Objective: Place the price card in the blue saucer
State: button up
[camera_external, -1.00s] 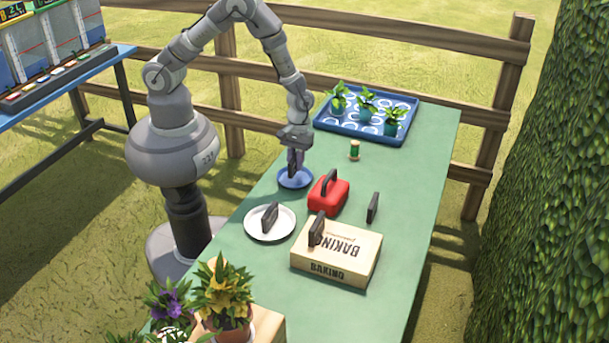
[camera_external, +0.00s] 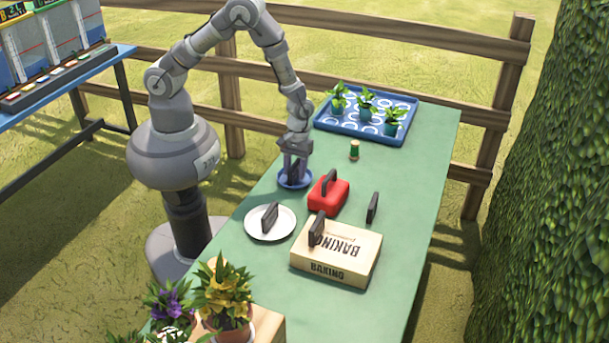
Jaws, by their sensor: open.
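The blue saucer (camera_external: 282,184) is on the green table, in front of my arm. A dark, upright price card (camera_external: 294,172) stands in it. My gripper (camera_external: 294,160) is directly over the saucer, pointing down, with its fingers open around or right beside the card; the exact contact is too small to tell. Similar dark cards stand on the white plate (camera_external: 255,229), on the baking box (camera_external: 343,270), and on the bare table (camera_external: 372,207) at the right.
A red container (camera_external: 322,203) with a dark upright piece stands right of the saucer. A small green spool-like thing (camera_external: 354,150) and a blue tray (camera_external: 335,127) with potted seedlings are at the far end. Flower pots (camera_external: 229,331) fill the near left. The table's right side is mostly clear.

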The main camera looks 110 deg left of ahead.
jog(key=p+v, duration=0.4)
jog(key=v, duration=0.8)
jog(key=w+d+r+m+t+y, duration=0.1)
jog(key=w+r+m+t, duration=0.25)
jog(key=r, duration=0.85)
jog(key=w+d+r+m+t, duration=0.1)
jog(key=w+r+m+t, duration=0.2)
jog(key=r, duration=0.8)
jog(key=w+d+r+m+t+y, duration=0.15)
jog(key=w+r+m, duration=0.3)
jog(key=r, duration=0.75)
jog(key=s+d+r+m+t, duration=0.1)
jog(key=s+r, duration=0.3)
jog(key=r, duration=0.6)
jog(key=s+d+r+m+t, duration=0.2)
jog(key=s+r+m+t, duration=0.1)
jog(key=r, duration=0.8)
jog(key=s+d+r+m+t, duration=0.2)
jog(key=s+r, duration=0.3)
jog(key=r, duration=0.6)
jog(key=shift+m+t, duration=0.5)
jog(key=shift+t, duration=0.2)
